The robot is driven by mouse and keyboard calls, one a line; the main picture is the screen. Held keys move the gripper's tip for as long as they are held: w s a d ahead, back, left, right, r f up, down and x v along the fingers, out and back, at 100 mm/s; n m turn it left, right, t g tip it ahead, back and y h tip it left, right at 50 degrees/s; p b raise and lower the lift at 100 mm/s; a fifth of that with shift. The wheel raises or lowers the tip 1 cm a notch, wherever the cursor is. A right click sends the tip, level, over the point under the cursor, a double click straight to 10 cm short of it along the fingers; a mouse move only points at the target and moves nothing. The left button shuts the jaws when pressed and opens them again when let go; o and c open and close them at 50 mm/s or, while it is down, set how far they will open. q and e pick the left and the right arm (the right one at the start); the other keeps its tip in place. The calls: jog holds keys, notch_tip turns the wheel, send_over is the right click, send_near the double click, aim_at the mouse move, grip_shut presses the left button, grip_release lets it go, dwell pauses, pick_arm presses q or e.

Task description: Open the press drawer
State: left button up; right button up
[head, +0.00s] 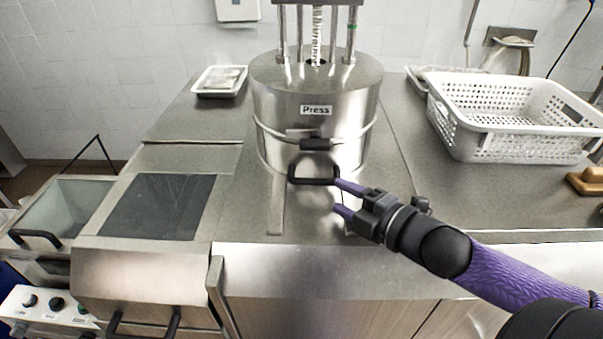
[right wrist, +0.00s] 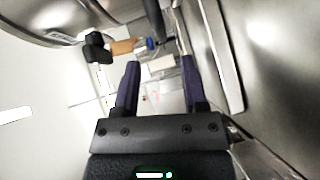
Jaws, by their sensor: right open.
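The press (head: 318,85) is a round steel drum with a "Press" label, standing on the steel counter. A black loop handle (head: 313,181) sticks out low on its front, and a black latch (head: 315,144) sits above it on the band. My right gripper (head: 337,197) is open, its purple fingers pointing left. The upper fingertip is at or very near the handle's right end; I cannot tell whether it touches. In the right wrist view the open fingers (right wrist: 158,75) have a visible gap between them. My left gripper is not in view.
A white perforated basket (head: 510,118) stands on the right of the counter. A small white tray (head: 219,81) sits back left. A fryer-like unit with a dark panel (head: 157,207) is at the left. The counter's front edge runs below the press.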

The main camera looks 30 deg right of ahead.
aim_at(315, 184)
jog(key=x, duration=0.8)
jog(key=shift+f, duration=0.15)
jog(key=shift+s, duration=0.15)
grip_shut()
dwell(1.0)
